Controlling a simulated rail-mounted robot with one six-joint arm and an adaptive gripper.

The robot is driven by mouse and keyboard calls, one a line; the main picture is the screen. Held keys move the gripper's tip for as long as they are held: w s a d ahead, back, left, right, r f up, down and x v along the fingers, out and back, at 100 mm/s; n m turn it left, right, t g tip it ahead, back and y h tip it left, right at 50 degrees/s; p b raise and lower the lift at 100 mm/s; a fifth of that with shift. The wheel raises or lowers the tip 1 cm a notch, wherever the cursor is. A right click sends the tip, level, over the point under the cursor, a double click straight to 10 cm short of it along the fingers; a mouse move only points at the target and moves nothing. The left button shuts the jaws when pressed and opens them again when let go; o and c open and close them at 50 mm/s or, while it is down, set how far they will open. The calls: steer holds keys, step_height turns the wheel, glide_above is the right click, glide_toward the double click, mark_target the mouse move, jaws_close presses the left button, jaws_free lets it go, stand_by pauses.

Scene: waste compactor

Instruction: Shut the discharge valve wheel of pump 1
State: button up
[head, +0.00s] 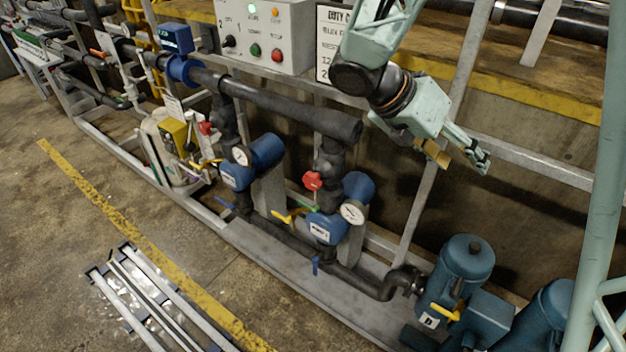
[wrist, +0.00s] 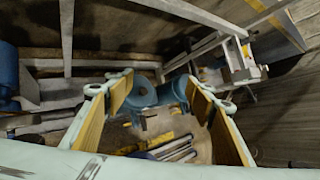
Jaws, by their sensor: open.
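Two small red valve wheels sit on the black vertical pipes above the blue pumps in the head view. One red wheel (head: 312,180) is above the right pump (head: 327,228); the other red wheel (head: 205,128) is above the left pump (head: 237,177). The pumps' labels are too small to read surely. My gripper (head: 462,156) is open and empty, up and to the right of both wheels and well apart from them. In the wrist view my gripper (wrist: 160,84) shows its two padded fingers spread wide. I cannot make out a red wheel there.
A thick black pipe (head: 285,103) runs above the pumps. A control box (head: 265,40) and a sign board (head: 332,45) stand behind it. A grey frame post (head: 430,180) rises below my gripper. Blue-green motors (head: 467,265) stand at lower right. The floor in front is mostly open.

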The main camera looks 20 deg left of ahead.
steer(key=w+a+f+n+t+h+p, duration=0.25)
steer(key=a+f+n, duration=0.25)
steer(key=a+n, duration=0.35)
steer(key=n+t+y+p, duration=0.55)
steer(key=n+t, duration=0.55)
steer(key=n, duration=1.6)
glide_toward(310, 185)
steer(key=shift+v, duration=1.1)
steer(key=shift+w+f+m, duration=0.1)
steer(key=shift+w+m, duration=0.1)
steer(key=shift+m, duration=0.05)
steer(key=shift+p+x, duration=0.35)
steer(key=shift+x, duration=6.35)
steer(key=shift+c, duration=0.7)
steer(key=c, duration=0.7)
